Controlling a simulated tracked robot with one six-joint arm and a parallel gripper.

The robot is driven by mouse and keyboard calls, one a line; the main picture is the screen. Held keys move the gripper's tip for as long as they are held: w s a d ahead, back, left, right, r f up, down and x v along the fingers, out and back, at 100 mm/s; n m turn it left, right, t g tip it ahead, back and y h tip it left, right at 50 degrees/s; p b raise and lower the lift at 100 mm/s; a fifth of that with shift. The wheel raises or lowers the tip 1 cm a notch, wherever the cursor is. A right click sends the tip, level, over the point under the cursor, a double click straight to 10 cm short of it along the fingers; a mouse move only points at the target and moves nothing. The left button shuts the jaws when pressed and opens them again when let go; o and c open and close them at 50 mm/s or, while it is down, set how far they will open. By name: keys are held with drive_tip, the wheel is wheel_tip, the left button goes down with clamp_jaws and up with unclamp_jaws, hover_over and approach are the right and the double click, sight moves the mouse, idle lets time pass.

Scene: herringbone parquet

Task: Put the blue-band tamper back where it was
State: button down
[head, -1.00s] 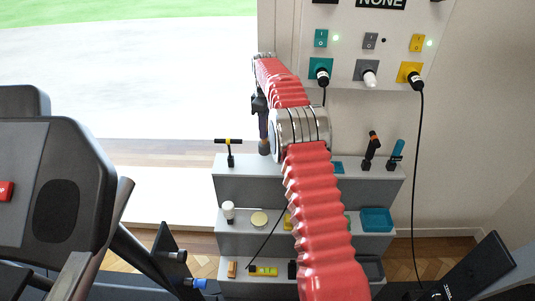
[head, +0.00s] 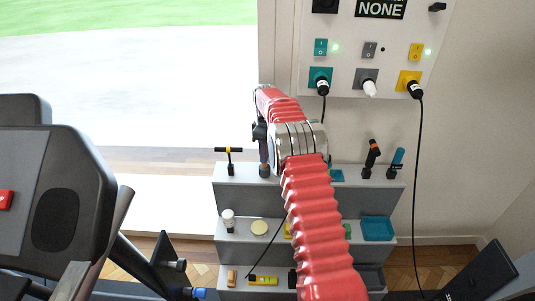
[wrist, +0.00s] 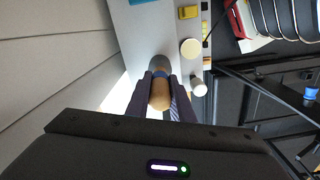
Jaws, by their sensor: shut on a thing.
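The blue-band tamper shows in the wrist view (wrist: 160,97) with a rounded wooden handle, a blue band and a grey base. My gripper (wrist: 160,84) is shut on its handle, one dark finger on each side. In the head view my gripper (head: 263,150) points down over the left part of the top step of the grey stepped shelf (head: 245,195). The tamper's grey base (head: 264,170) shows below the fingers, upright, at the height of the top step. I cannot tell whether it touches the surface.
A yellow-and-black T-shaped tool (head: 230,160) stands close left of the tamper. Two handled tools, orange-tipped (head: 372,155) and blue (head: 396,162), stand at the right end. A white jar (head: 228,220) and a teal tray (head: 377,229) are on the middle step.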

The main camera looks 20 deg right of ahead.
drive_tip(key=shift+f, duration=0.1)
drive_tip(key=c, duration=1.6)
unclamp_jaws()
drive_tip(key=shift+f, duration=0.1)
drive_tip(key=shift+o, duration=0.2)
wheel_tip(320, 180, up, 12)
drive_tip(key=shift+f, duration=0.1)
drive_tip(key=shift+r, duration=0.2)
